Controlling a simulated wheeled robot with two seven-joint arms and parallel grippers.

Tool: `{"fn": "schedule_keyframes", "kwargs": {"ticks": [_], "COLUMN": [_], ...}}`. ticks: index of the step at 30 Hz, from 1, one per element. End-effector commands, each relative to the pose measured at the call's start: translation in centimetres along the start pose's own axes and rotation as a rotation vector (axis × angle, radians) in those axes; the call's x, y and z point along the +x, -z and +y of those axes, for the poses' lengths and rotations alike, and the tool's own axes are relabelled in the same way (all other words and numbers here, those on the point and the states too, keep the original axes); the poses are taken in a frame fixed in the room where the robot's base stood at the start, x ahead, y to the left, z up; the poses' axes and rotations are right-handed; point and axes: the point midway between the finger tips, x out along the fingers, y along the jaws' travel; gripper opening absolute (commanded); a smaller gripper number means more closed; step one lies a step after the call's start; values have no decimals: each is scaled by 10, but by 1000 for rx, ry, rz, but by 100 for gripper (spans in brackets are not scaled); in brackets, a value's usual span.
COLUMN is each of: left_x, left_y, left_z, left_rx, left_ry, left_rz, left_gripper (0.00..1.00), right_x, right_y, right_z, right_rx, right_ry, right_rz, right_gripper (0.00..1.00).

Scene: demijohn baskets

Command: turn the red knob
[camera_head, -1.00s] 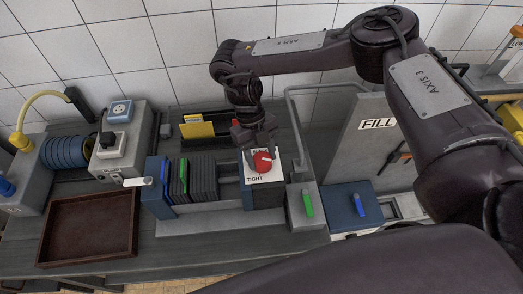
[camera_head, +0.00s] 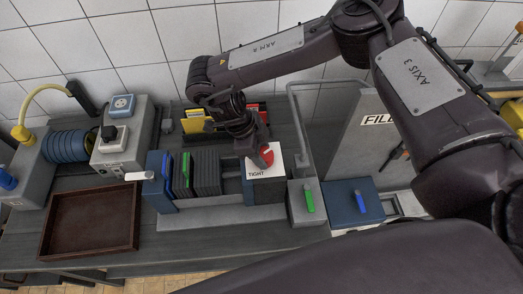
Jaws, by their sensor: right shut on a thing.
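The red knob (camera_head: 266,156) sits on a box with a white top plate (camera_head: 264,172) lettered TIGHT. A pale mark shows on the knob. My right gripper (camera_head: 258,155) reaches down from above and behind, shut on the knob. Its fingers and wrist hide part of the knob and of the plate's left side. My left gripper is not in view.
Left of the knob stands a rack of dark plates (camera_head: 204,173). A green-handled box (camera_head: 304,203) and a blue box (camera_head: 352,203) stand to the right. A brown tray (camera_head: 91,247) lies at the left. A FILL panel (camera_head: 366,140) stands at the back right.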

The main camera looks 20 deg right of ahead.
Motion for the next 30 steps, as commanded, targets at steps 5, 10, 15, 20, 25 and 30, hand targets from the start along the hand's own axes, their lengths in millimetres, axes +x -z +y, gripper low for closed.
{"fn": "schedule_keyframes", "kwargs": {"ticks": [5,10,15,20,25,30], "left_x": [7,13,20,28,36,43], "left_y": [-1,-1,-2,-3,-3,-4], "left_z": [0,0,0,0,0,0], "left_rx": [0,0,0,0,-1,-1], "left_ry": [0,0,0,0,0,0], "left_rz": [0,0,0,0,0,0], "left_gripper": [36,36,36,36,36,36], "right_x": [2,2,3,3,4,3], "right_y": [0,0,0,0,1,2], "right_z": [2,2,4,4,5,5], "right_rx": [-157,-306,-456,-590,-716,-816], "right_ry": [65,127,188,245,296,339], "right_rz": [0,0,0,-1,-1,-1], "right_gripper": [25,25,25,25,25,25]}}
